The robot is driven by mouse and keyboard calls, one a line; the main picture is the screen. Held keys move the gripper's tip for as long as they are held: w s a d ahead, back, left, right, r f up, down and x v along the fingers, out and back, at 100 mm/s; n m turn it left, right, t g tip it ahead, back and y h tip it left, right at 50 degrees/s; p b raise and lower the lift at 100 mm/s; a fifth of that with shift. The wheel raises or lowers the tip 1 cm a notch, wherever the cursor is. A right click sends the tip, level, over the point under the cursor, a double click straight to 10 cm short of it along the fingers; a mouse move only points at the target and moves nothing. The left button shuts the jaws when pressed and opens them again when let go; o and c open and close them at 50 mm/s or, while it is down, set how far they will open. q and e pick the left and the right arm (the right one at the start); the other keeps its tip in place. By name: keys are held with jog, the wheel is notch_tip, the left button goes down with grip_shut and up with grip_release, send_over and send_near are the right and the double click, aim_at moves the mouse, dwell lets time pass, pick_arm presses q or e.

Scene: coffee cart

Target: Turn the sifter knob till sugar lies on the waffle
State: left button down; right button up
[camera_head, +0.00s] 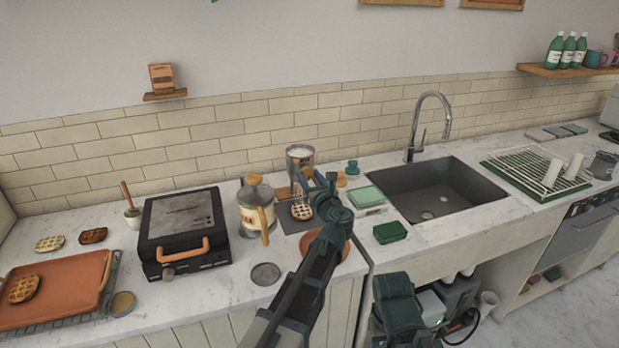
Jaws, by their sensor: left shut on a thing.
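The metal sifter (300,155), with white sugar inside, stands upright at the back of the counter. A waffle (301,210) lies below it on a dark square surface (286,222). My left gripper (311,182) is at the lower front of the sifter, just above the waffle, shut on what appears to be the sifter knob. The knob is hidden behind the fingers. The waffle looks brown with pale patches; I cannot tell whether these are sugar.
A black waffle iron (183,226) and a cream jar with a wooden handle (257,208) stand to the left. A terracotta plate (340,249) lies partly behind my left arm.

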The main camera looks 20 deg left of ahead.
pick_arm(q)
jog(key=shift+s+f, duration=0.1)
jog(key=shift+c, duration=1.5)
grip_release()
